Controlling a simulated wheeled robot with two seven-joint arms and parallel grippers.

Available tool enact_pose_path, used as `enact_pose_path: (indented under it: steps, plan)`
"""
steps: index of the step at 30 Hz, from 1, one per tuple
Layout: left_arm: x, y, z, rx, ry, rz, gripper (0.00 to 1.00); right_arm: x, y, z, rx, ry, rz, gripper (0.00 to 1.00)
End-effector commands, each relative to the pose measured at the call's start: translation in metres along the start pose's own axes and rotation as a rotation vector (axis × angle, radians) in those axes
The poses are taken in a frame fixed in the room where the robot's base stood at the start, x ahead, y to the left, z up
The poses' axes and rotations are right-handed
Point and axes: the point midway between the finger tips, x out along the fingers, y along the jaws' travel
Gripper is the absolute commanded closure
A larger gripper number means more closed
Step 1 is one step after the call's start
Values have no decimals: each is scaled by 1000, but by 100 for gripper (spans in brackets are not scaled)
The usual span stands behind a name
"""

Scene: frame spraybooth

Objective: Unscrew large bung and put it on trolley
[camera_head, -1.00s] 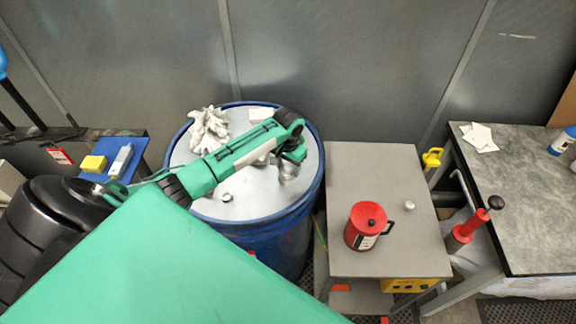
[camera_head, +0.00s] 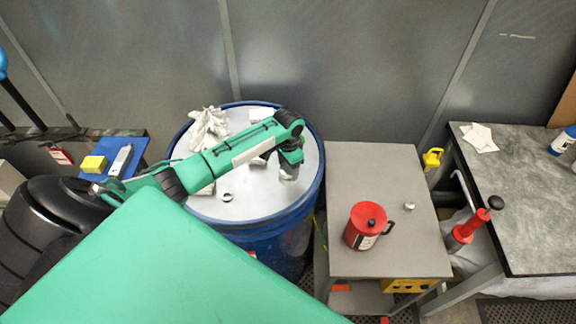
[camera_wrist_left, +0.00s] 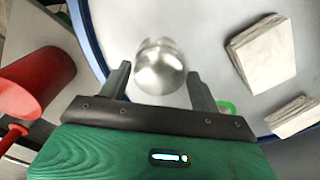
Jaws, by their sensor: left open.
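The large bung (camera_wrist_left: 160,68) is a shiny rounded metal piece on the pale drum lid, between the fingertips of my left gripper in the left wrist view. My left gripper (camera_head: 289,174) points down over the right part of the drum (camera_head: 275,238). Its fingers (camera_wrist_left: 155,85) are open, and I cannot tell whether either touches the bung. In the head view the gripper largely hides the bung. The grey-topped trolley (camera_head: 370,165) stands just right of the drum. My right gripper is out of view.
A red can (camera_head: 368,226) and a small silver piece (camera_head: 409,206) stand on the trolley. A crumpled white glove (camera_head: 208,127) and a small round fitting (camera_head: 227,197) are on the lid. Folded pale cloths (camera_wrist_left: 262,52) lie beside the gripper. The trolley's back half is clear.

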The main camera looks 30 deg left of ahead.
Motion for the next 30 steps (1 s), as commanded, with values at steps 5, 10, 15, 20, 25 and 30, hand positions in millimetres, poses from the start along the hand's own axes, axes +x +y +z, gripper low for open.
enact_pose_path:
  steps: [5,10,15,20,25,30]
  plan:
    - [-1,-1,0,156,0,-3,36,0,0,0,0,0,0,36]
    - [0,-1,0,336,-1,-2,36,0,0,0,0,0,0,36]
    - [0,0,0,406,0,-1,36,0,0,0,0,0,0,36]
    - [-1,-1,-1,555,0,-3,36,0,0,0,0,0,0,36]
    - [0,0,-1,734,0,-2,36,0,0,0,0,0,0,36]
    - [0,0,-1,807,0,-2,36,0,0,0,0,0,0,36]
